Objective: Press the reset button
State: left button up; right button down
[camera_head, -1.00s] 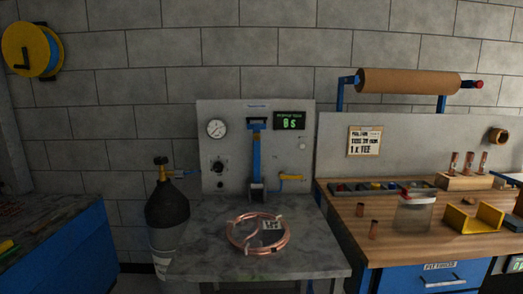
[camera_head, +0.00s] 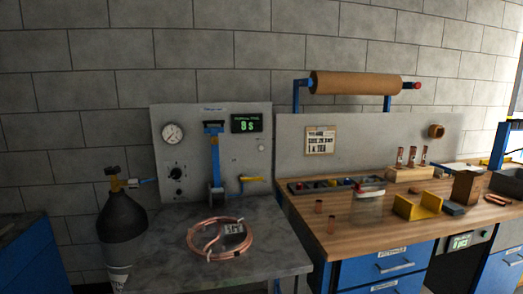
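A grey upright panel (camera_head: 195,118) stands at the back of the grey stone-topped table. It carries a round gauge (camera_head: 172,134), a black knob (camera_head: 176,172), a blue vertical lever-like part (camera_head: 214,155) and a black display (camera_head: 246,123) with green characters that look like "8 s". A small pale round spot (camera_head: 262,148) sits below the display at the panel's right; it may be a button, but it is too small to tell. No label reading reset is legible. Neither of my grippers is in view.
A copper coil (camera_head: 219,254) with a tag lies on the grey table (camera_head: 268,253). A dark gas cylinder (camera_head: 122,228) stands left of it. A brown roll (camera_head: 355,82) hangs above.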

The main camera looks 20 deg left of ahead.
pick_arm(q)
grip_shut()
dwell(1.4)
